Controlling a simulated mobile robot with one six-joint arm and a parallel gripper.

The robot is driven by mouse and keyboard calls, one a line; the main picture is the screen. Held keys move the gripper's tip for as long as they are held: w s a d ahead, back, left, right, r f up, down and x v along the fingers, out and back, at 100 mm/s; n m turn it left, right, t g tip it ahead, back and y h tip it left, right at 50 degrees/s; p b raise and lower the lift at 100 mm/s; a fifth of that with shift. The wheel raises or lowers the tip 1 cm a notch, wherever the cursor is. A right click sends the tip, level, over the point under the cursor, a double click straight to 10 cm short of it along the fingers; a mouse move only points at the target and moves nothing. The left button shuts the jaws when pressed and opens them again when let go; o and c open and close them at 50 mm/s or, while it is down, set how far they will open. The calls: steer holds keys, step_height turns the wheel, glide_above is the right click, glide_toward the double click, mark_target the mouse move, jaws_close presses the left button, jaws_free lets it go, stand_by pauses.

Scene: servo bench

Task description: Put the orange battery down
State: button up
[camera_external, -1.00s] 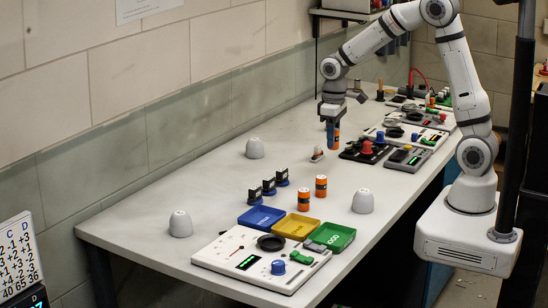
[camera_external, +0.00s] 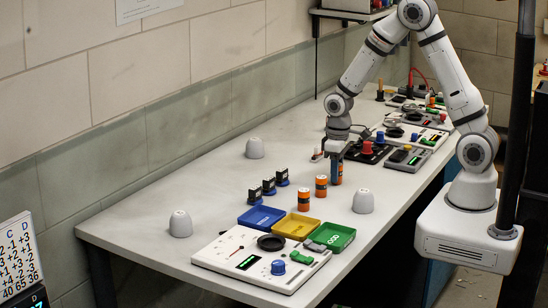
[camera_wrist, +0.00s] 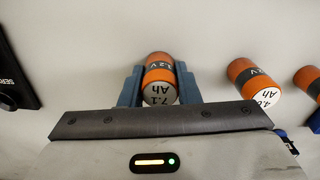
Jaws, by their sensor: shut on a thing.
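My gripper (camera_external: 337,169) is shut on an orange battery with a dark band, low over the white bench. In the wrist view my gripper (camera_wrist: 160,88) has its blue fingers on both sides of this orange battery (camera_wrist: 159,75), whose white end reads "7.1 Ah". In the external view the held battery (camera_external: 338,177) shows partly behind the fingers; I cannot tell whether it touches the bench. Two other orange batteries stand nearby: one (camera_external: 321,186) just left of my gripper and one (camera_external: 304,199) farther left. They also show in the wrist view (camera_wrist: 252,80) at the right.
Blue (camera_external: 261,217), yellow (camera_external: 296,226) and green (camera_external: 335,237) trays lie toward the front. Several small black modules (camera_external: 269,187) stand left of the batteries. A white cup-like object (camera_external: 363,201) stands at right. Panels with knobs (camera_external: 367,150) lie behind my gripper.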

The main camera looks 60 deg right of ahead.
steer(key=shift+f, duration=0.1)
steer(key=o, duration=1)
steer(key=shift+o, duration=0.2)
step_height(320, 180, up, 11)
steer(key=shift+r+b, duration=0.1)
steer(key=shift+b, duration=0.2)
steer(key=s+d+r+m+t, duration=0.1)
steer(key=s+r, duration=0.3)
steer(key=s, duration=0.5)
steer(key=s+d+r+t, duration=0.1)
steer(key=s+r+t, duration=0.1)
steer(key=s+r, duration=0.3)
steer(key=s, duration=0.4)
steer(key=shift+m, duration=0.4)
